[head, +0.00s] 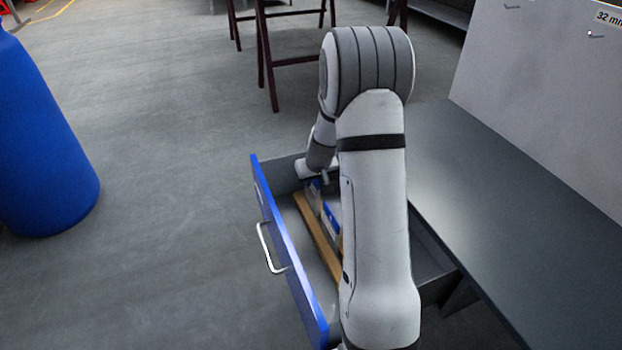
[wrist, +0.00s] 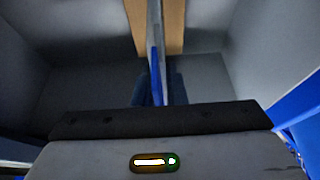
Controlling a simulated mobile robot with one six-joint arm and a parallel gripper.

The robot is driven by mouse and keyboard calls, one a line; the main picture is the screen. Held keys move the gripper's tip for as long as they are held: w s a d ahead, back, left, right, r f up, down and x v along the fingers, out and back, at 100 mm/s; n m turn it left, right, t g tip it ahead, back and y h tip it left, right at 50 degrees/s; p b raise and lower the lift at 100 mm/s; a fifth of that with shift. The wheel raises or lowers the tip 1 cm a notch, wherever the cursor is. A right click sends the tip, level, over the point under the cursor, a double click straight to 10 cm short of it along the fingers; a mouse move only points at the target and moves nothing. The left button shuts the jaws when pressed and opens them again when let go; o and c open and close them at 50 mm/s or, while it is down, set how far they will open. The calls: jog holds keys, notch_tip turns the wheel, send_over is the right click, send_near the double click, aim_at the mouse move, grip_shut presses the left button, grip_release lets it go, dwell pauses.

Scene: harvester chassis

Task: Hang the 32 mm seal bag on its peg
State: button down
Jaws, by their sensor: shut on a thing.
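My gripper (wrist: 157,88) reaches down into the open drawer (head: 262,215) and is shut on a thin blue-and-white bag (wrist: 155,45), seen edge-on in the wrist view. Its label is not readable, so I cannot tell its size. In the head view my arm hides most of the gripper. Blue-and-white packaging (head: 332,216) shows in the drawer beside the arm; I cannot tell whether it is the held bag. A peg (head: 596,36) sticks out of the pale board at the top right, under a cut-off label reading "32 mm" (head: 608,18).
A wooden divider (head: 318,236) runs along the drawer. A grey worktop (head: 500,200) lies to the right, clear, below the pale board (head: 540,70). Another peg (head: 512,8) is further left on the board. A blue barrel (head: 40,140) stands at left on open floor.

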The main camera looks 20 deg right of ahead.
aim_at(312, 188)
jog(key=shift+f+b, duration=0.45)
jog(key=shift+f, duration=1.15)
jog(key=shift+f, duration=0.2)
jog(key=c, duration=1.5)
grip_release()
jog(key=shift+r, duration=0.1)
